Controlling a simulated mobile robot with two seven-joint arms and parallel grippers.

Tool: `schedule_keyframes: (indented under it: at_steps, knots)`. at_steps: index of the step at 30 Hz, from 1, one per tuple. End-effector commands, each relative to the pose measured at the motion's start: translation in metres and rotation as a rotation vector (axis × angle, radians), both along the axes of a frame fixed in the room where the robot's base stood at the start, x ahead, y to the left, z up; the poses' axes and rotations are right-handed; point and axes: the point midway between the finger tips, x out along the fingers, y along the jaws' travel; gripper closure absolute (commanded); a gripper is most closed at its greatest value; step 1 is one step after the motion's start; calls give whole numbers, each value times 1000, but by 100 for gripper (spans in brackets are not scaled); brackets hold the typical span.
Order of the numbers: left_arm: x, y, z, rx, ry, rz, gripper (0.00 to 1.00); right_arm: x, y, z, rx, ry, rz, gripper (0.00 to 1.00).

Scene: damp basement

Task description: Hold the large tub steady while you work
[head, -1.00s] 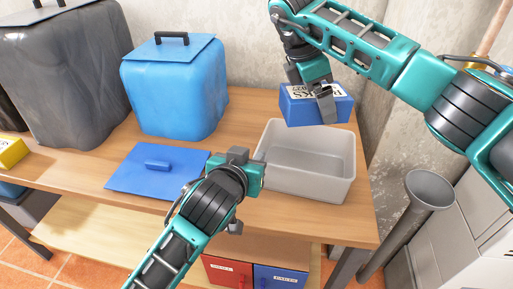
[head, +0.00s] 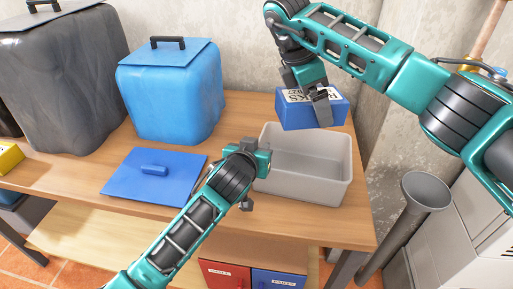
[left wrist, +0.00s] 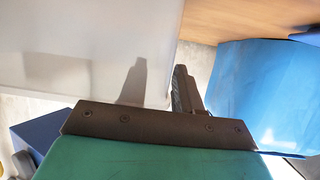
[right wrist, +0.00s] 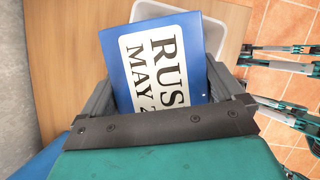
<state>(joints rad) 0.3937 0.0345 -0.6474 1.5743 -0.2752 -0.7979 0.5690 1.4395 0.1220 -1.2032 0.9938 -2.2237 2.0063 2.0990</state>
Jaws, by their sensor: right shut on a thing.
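The large tub (head: 328,184) is an open, pale grey, empty-looking bin on the table's right part in the head view. My left gripper (head: 262,163) is at its left wall, and its fingertips are hidden there. The left wrist view shows the tub's pale wall (left wrist: 75,75) close up and one dark finger (left wrist: 187,92) beside it; a grey shape on the wall may be a shadow. My right gripper (head: 320,105) is shut on a blue box (head: 296,113) with a white label, held above the tub's back edge. The label partly reads "RUS" and "MAY" in the right wrist view (right wrist: 140,85).
A blue lid (head: 140,185) with a handle lies flat left of the tub. A lidded blue container (head: 170,100) and a large dark grey one (head: 65,95) stand behind. A yellow box (head: 8,158) is at far left. Red and blue boxes (head: 227,273) sit below the table.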

Motion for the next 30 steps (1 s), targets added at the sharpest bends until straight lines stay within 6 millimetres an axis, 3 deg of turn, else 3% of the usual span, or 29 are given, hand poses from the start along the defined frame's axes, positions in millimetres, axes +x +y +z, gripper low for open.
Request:
schedule_keyframes:
  at_steps: [2,12,23,30]
  knots:
    - [0,0,0,0,0,0,69,0,0,1,0,-1,0,45]
    - [0,0,0,0,0,0,100,0,0,1,0,-1,0,45]
    - [0,0,0,0,0,0,100,0,-1,-3,0,1,-17,45]
    - [0,0,0,0,0,0,100,-6,-19,-47,-6,8,-269,45]
